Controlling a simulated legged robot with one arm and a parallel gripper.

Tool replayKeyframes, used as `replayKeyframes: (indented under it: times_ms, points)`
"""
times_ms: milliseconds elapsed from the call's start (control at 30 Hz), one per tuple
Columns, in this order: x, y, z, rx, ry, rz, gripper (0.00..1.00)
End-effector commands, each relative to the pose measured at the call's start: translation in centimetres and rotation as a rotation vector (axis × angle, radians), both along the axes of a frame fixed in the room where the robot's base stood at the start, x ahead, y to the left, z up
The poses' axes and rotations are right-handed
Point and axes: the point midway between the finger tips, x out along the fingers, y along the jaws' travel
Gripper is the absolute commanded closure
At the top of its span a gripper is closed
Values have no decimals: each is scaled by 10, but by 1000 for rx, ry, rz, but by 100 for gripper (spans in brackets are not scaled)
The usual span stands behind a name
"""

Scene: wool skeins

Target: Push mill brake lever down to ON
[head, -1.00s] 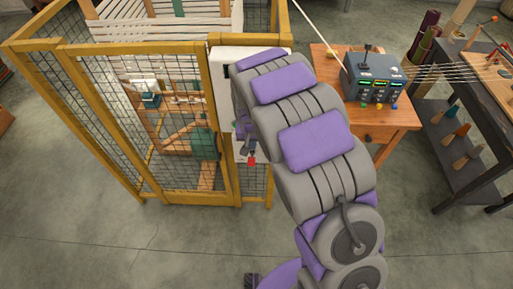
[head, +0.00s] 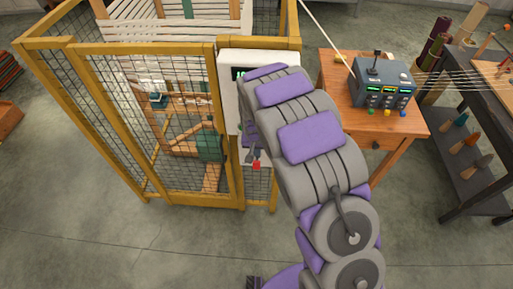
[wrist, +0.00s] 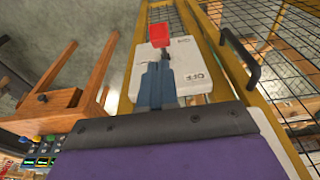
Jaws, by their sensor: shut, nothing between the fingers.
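The brake lever shows its red knob (wrist: 160,36) in the wrist view, at the far end of a white plate (wrist: 198,62) marked ON and OFF. The knob is beside the ON marking; the OFF marking is nearer my gripper. My gripper (wrist: 157,72) is shut and empty, its fingers over the plate and pointing at the knob. They hide most of the lever's shaft; I cannot tell whether they touch it. In the head view the red knob (head: 256,165) is low on the white control panel (head: 229,64), just below my gripper (head: 253,154). My arm covers much of the panel.
A yellow-framed mesh cage (head: 130,120) stands left of the panel, with a black door handle (wrist: 240,58) close by in the wrist view. A wooden table (head: 400,128) with a grey control box (head: 382,82) is to the right. The floor in front is open.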

Motion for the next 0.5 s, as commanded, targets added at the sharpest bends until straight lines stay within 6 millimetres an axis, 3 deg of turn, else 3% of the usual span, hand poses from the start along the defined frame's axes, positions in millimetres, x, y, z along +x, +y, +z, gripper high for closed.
replayKeyframes:
  times_ms: [233,500]
  points:
    - [7,0,-46,0,0,0,100]
    - [12,0,-63,2,-4,0,100]
